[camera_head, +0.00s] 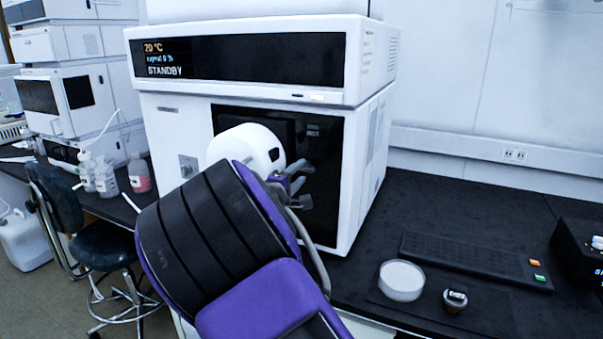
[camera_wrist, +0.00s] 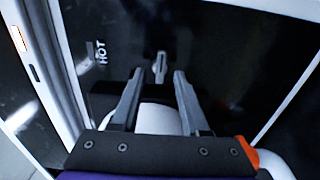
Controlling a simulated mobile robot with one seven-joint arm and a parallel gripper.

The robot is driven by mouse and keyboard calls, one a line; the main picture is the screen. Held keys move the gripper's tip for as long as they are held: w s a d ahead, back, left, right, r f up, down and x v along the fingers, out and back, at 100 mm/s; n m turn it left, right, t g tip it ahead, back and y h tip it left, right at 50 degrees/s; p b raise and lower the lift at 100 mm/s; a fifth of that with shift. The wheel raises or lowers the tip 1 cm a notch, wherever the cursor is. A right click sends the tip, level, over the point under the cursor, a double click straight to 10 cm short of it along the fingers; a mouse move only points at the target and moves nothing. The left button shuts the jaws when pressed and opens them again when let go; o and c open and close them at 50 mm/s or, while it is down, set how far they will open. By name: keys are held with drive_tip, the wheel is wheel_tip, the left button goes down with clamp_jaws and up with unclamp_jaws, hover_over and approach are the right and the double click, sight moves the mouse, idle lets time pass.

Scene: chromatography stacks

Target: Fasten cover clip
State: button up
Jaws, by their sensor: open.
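A small grey metal piece (camera_wrist: 159,67), which looks like the cover clip, stands upright on a dark panel in the wrist view. My gripper (camera_wrist: 158,75) is open, with one finger to each side of the line to this piece and nothing held between them. Whether the fingertips reach as deep as the clip is hard to tell. In the head view, my gripper (camera_head: 301,184) is at the dark front opening of the white instrument (camera_head: 358,130), largely behind my arm. The clip cannot be made out there.
The instrument display (camera_head: 240,57) reads 20 °C and STANDBY. A keyboard (camera_head: 470,258), white round dish (camera_head: 401,280) and small vial (camera_head: 455,299) are on the right bench. Bottles (camera_head: 105,178) and a stool (camera_head: 100,245) are left.

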drive_tip(key=shift+w+d, duration=0.25)
drive_tip(key=shift+w, duration=0.4)
clamp_jaws()
